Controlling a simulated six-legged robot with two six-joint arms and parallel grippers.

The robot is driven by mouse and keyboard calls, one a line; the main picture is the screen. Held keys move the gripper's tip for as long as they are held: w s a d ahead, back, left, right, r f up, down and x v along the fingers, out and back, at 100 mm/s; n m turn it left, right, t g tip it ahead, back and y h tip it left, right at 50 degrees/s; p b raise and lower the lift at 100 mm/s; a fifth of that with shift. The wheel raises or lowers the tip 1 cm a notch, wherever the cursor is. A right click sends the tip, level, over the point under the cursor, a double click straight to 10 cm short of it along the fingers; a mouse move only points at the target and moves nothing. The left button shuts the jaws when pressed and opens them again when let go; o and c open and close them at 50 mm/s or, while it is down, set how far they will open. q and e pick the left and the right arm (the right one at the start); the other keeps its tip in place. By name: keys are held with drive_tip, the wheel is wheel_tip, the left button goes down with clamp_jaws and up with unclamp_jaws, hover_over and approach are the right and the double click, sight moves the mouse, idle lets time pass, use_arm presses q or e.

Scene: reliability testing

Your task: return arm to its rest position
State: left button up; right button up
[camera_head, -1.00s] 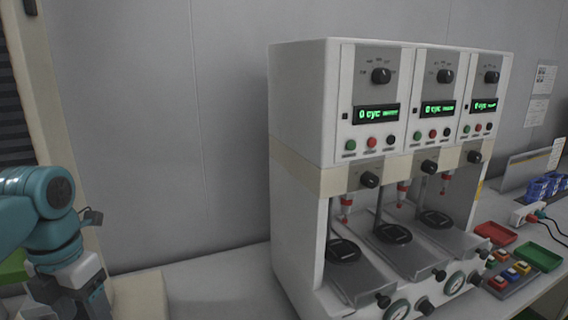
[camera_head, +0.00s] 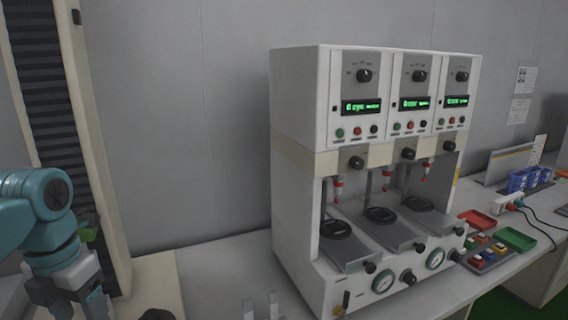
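My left arm, teal with a grey wrist, comes in at the left edge of the head view. The lower end of my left gripper (camera_head: 75,292) runs to the bottom edge, and its fingertips cannot be made out. It is apart from the test machine (camera_head: 300,110), with nothing visibly held. My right arm and gripper are not in view. The white test machine has three stations with green displays, knobs and red-tipped plungers above dark round pads.
Two small grey upright pieces (camera_head: 261,308) show at the bottom edge; I cannot tell what they are. Right of the machine lie a red tray (camera_head: 478,219), a green tray (camera_head: 516,239), several coloured blocks (camera_head: 487,248) and blue bins (camera_head: 530,179). A dark slatted column (camera_head: 45,90) stands at left.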

use_arm(q)
drive_tip(key=s+d+f+m+g+h, duration=0.15)
drive_tip(key=d+f+m+g, duration=0.35)
drive_tip(key=f, duration=1)
drive_tip(key=s+d+f+m+g, duration=0.15)
drive_tip(key=d+f, duration=0.45)
drive_tip(key=f, duration=0.9)
drive_tip(key=s+d+f+m+t+h, duration=0.3)
drive_tip(key=s+d+f+m, duration=1.1)
drive_tip(key=m, duration=0.4)
drive_tip(key=w+m+t, duration=0.1)
drive_tip(key=m, duration=0.2)
drive_tip(key=w+a+f+m+t, duration=0.1)
drive_tip(key=w+m, duration=0.1)
drive_tip(key=w+a+f+m+t, duration=0.1)
drive_tip(key=w+m+t, duration=0.1)
drive_tip(key=m, duration=0.1)
drive_tip(key=shift+a+m+y+p, duration=0.15)
drive_tip(key=shift+m+y+p, duration=0.1)
drive_tip(key=shift+m+p, duration=0.1)
